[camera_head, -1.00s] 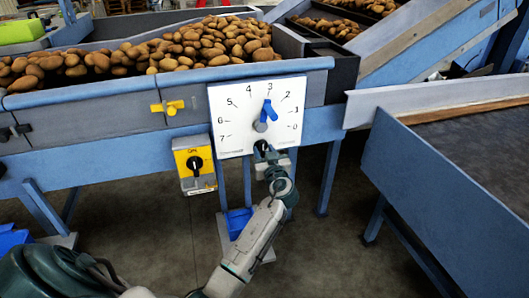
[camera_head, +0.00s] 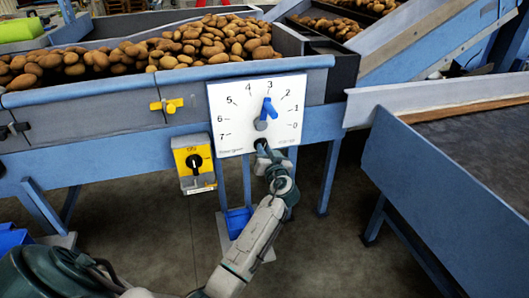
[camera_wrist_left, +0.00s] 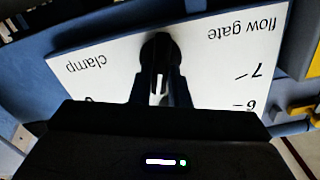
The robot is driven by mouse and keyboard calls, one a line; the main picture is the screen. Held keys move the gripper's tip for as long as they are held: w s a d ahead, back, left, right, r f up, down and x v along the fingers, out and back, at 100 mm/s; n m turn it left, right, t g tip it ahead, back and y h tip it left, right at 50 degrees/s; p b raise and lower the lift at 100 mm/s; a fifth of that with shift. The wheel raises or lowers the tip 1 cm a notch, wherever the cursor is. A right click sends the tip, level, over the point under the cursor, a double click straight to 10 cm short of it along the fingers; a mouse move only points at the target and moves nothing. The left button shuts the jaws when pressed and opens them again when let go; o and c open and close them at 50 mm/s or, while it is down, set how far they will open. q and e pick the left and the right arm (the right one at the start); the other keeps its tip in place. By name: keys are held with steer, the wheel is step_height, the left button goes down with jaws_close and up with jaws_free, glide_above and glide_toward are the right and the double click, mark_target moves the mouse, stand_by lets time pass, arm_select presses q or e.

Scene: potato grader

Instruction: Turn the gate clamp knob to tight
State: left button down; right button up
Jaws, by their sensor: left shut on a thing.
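The white dial board (camera_head: 232,140) hangs on the blue frame and carries numbers from 0 to 7. Its blue lever (camera_head: 269,108) points up near the 3, above a grey round hub (camera_head: 260,125). The black clamp knob (camera_wrist_left: 160,47) shows upside down in the left wrist view, between the printed words "clamp" and "flow gate". My left gripper (camera_wrist_left: 160,92) is shut on the knob, with one dark finger on each side. In the head view my left gripper (camera_head: 262,150) is at the board's lower edge and hides the knob. My right gripper is not in view.
A yellow switch box (camera_head: 194,165) with a black rotary knob hangs left of the board. A yellow handle (camera_head: 168,106) is on the grey panel. Potatoes (camera_head: 200,42) fill the trough above. A blue-sided conveyor (camera_head: 450,200) stands at right.

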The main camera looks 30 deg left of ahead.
arm_select(q)
steer(key=shift+w+d+f+m+p, duration=0.15)
steer(key=shift+m+p, duration=0.5)
steer(key=shift+m, duration=1.75)
steer(key=shift+s+a+f+m+p, duration=0.1)
steer(key=shift+m+p, duration=0.6)
steer(key=shift+m, duration=1.7)
steer(key=shift+w+d+f+m+p, duration=0.15)
steer(key=shift+m+p, duration=0.5)
steer(key=shift+m, duration=1.75)
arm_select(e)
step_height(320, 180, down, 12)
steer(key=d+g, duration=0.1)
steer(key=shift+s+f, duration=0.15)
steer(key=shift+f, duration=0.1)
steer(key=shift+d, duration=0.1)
arm_select(q)
steer(key=c, duration=1.4)
jaws_free()
